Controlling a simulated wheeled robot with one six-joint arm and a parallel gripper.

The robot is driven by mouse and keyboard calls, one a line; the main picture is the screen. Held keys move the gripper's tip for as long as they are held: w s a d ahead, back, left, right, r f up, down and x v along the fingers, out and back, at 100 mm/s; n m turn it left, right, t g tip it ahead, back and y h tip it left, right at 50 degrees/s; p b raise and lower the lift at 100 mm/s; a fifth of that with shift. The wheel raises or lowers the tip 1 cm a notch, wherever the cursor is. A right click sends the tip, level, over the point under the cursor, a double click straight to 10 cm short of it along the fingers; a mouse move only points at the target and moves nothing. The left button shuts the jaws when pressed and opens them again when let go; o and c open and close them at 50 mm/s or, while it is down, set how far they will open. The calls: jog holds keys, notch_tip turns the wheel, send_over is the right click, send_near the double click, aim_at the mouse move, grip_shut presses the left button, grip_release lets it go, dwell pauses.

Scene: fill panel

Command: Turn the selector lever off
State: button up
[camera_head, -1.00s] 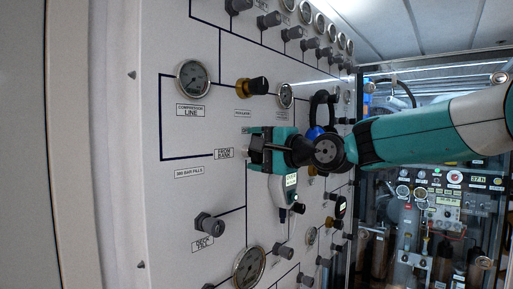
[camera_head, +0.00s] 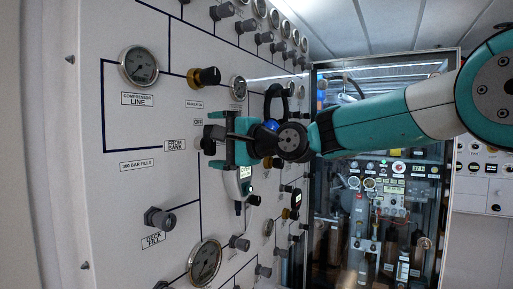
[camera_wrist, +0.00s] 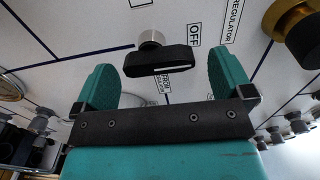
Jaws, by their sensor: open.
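The selector lever (camera_wrist: 158,60) is a black bar on a silver round base on the white panel. In the wrist view it lies roughly crosswise between my two fingers, with clear gaps on both sides. In the head view my gripper (camera_head: 218,147) is at the panel beside the FROM BANK label (camera_head: 175,145) and hides most of the lever.
A brass-and-black regulator knob (camera_wrist: 297,33) is right of the fingers in the wrist view; it also shows in the head view (camera_head: 204,77). Gauges (camera_head: 138,66) and several grey knobs (camera_head: 160,218) stick out around. A glass-doored cabinet (camera_head: 380,215) stands at right.

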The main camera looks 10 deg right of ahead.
jog(key=b+v, duration=0.6)
jog(key=v, duration=0.9)
